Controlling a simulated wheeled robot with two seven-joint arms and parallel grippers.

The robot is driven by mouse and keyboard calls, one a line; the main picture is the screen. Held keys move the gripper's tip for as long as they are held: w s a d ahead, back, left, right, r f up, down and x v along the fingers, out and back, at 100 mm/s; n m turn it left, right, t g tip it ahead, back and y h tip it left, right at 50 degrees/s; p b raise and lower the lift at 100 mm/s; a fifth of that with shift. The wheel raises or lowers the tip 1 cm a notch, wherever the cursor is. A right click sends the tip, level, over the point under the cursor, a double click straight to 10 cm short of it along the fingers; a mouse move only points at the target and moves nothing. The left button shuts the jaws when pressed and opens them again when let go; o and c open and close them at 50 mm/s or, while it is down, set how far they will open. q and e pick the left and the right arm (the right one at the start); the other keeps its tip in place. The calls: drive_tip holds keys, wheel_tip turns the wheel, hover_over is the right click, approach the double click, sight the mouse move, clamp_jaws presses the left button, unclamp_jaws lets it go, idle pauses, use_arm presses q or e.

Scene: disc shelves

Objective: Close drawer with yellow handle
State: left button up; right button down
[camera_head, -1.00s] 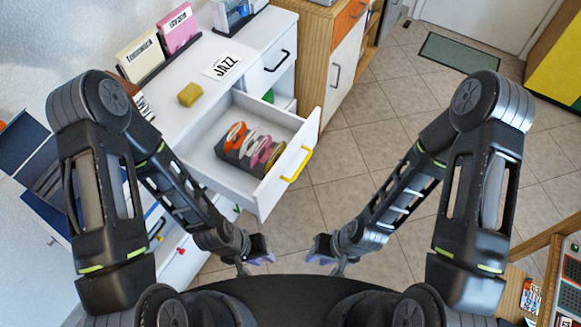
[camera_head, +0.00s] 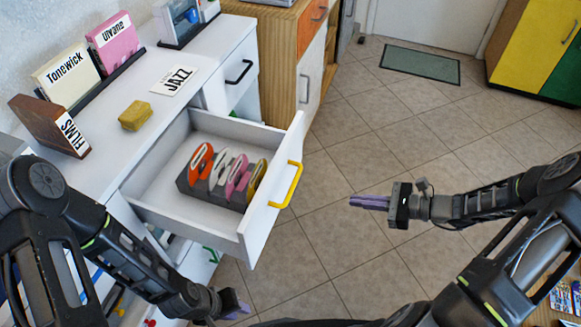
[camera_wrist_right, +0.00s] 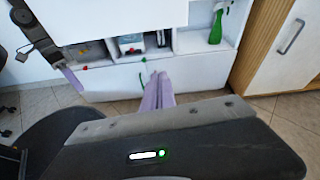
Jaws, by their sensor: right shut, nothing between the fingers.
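The white drawer (camera_head: 254,220) with the yellow handle (camera_head: 285,185) stands pulled out from the white cabinet in the head view. It holds a dark rack of several colored discs (camera_head: 214,188). My right gripper (camera_head: 352,201) is shut and empty, to the right of the handle and apart from it, its purple fingers pointing left toward the drawer. In the right wrist view its fingers (camera_wrist_right: 158,92) lie together in front of the cabinet's lower part. My left gripper (camera_head: 240,308) is low, below the drawer's near corner; its fingers are too small to judge.
The cabinet top (camera_head: 180,110) carries a yellow sponge (camera_head: 136,116), a JAZZ card (camera_head: 174,80) and upright cases. A wooden cabinet (camera_head: 278,60) stands behind. Open tiled floor (camera_head: 380,130) lies right of the drawer. A green spray bottle (camera_wrist_right: 217,24) shows on a lower shelf.

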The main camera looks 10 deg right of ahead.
sight(294, 159)
wheel_tip(294, 159, up, 8)
drive_tip(key=w+m+t+y, duration=0.1)
drive_tip(key=y, duration=0.2)
drive_tip(key=shift+w+a+r+t, duration=0.25)
drive_tip(key=shift+w+a+t, duration=0.1)
drive_tip(key=shift+w+t, duration=0.05)
drive_tip(key=shift+a, duration=0.1)
drive_tip(key=x, duration=1.3)
drive_tip(key=shift+w+a, duration=0.2)
drive_tip(key=shift+a, duration=0.2)
drive_tip(key=shift+a, duration=0.1)
drive_tip(key=shift+x, duration=0.8)
drive_tip(key=b+x, duration=0.2)
drive_tip(key=x, duration=1.1)
drive_tip(key=b+x, duration=0.3)
drive_tip(key=x, duration=1)
drive_tip(key=shift+a+r, duration=0.2)
drive_tip(key=shift+r, duration=0.05)
drive_tip(key=shift+w+a+r, duration=0.15)
drive_tip(key=shift+w+r, duration=0.05)
drive_tip(key=shift+r, duration=0.05)
